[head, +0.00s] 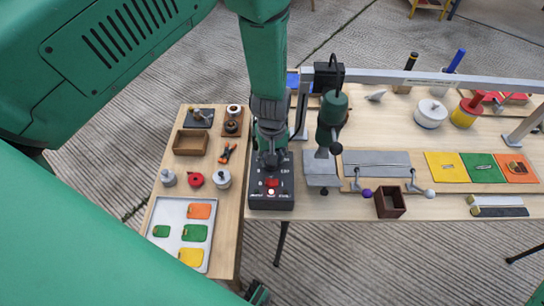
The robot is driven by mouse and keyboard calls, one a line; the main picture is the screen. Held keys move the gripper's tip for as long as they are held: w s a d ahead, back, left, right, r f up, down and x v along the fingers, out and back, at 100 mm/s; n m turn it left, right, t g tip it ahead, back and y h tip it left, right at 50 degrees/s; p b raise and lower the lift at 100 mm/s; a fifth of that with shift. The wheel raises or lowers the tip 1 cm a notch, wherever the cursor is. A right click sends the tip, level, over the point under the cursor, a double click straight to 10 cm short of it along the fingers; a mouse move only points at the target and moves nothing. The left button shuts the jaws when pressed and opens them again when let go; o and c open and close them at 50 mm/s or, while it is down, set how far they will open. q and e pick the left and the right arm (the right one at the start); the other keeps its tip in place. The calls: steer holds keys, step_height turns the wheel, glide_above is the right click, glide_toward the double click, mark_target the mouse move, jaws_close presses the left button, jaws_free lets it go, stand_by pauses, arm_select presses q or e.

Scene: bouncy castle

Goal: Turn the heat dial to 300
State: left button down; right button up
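A black control box (272,198) stands near the front edge of the workbench, left of the middle. Its top face carries a red button or light (271,183), small lights and white markings too small to read. My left gripper (271,160) points down over the back part of the box. Its fingertips are at or just above the panel, and contact cannot be judged. The heat dial cannot be made out; the gripper covers that part of the panel. The finger gap is too small and dark to tell. My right gripper is not in view.
A green-and-black press-like tool (332,118) stands close to the right of my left gripper. Grey plates (377,163) and a small brown box (391,202) lie farther right. A side table at left holds a wooden tray (191,142) and a metal tray (168,213) with coloured pouches.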

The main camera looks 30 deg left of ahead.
arm_select(q)
steer(key=shift+s+d+f, duration=0.2)
steer(key=shift+s, duration=0.2)
steer(key=c, duration=1.2)
jaws_free()
steer(key=shift+w+r, duration=0.1)
steer(key=shift+w, duration=0.05)
steer(key=shift+w+r, duration=0.2)
steer(key=shift+r, duration=0.3)
step_height(320, 180, up, 11)
steer(key=shift+s+f, duration=0.1)
